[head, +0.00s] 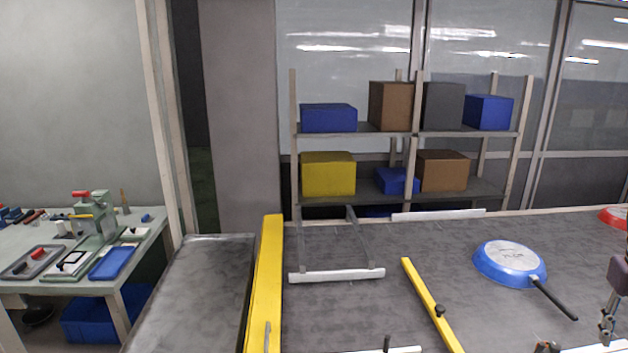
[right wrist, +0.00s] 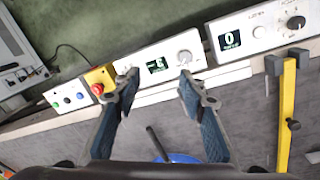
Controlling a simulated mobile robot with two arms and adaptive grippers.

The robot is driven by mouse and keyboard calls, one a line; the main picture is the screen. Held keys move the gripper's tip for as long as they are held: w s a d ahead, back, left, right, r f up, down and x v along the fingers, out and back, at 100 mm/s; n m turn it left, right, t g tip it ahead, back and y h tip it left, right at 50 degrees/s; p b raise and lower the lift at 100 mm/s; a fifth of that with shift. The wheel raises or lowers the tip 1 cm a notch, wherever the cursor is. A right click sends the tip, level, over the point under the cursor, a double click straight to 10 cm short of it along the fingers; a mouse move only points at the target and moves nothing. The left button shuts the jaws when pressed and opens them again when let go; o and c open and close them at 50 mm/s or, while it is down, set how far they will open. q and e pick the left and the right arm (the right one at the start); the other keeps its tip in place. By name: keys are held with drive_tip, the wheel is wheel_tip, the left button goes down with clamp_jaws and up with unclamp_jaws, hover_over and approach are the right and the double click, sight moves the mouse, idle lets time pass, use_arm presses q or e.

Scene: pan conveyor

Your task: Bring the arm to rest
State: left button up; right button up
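My right gripper (right wrist: 158,92) is open and empty in the right wrist view, its two dark blue-grey fingers spread wide. In the head view, part of my right gripper (head: 607,322) shows at the lower right edge. A blue pan (head: 510,263) lies upside down on the grey conveyor belt (head: 330,315), its black handle pointing to the lower right, left of this gripper. A blue pan (right wrist: 180,158) also shows partly between and behind the fingers in the wrist view. My left gripper is in neither view.
A yellow guide bar (head: 432,305) crosses the belt, and a yellow rail (head: 264,290) edges its left end. A red pan (head: 614,217) is cut off at the right. Control panels (right wrist: 158,66) with knobs and a red button (right wrist: 97,89) line the belt's edge.

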drive_tip(key=s+d+r+m, duration=0.2)
drive_tip(key=s+d, duration=0.6)
drive_tip(key=d, duration=0.1)
drive_tip(key=s+d+f+n+h, duration=0.2)
drive_tip(key=s+d+f+h, duration=0.4)
drive_tip(key=f, duration=0.6)
drive_tip(key=s+d+f+n+h, duration=0.1)
drive_tip(key=s+d+f+n, duration=0.1)
drive_tip(key=s+d+f, duration=0.65)
drive_tip(key=s+a+f+n+t, duration=0.1)
drive_tip(key=s+f+n+t, duration=0.2)
drive_tip(key=s+f+n, duration=0.9)
drive_tip(key=s+a+f+m+g+y, duration=0.1)
drive_tip(key=s+a+f+m+y, duration=0.3)
drive_tip(key=a+f, duration=1)
drive_tip(key=s+a+f+m, duration=0.2)
drive_tip(key=s+a+f, duration=0.3)
drive_tip(key=a+f, duration=0.8)
drive_tip(key=s+a+f+y, duration=0.1)
drive_tip(key=a+f+y, duration=0.1)
drive_tip(key=a, duration=1.6)
drive_tip(key=s+a+f+m+y, duration=0.1)
drive_tip(key=a+f, duration=0.3)
drive_tip(key=a, duration=1.4)
drive_tip(key=shift+s+a+y, duration=0.25)
drive_tip(key=shift+y, duration=0.55)
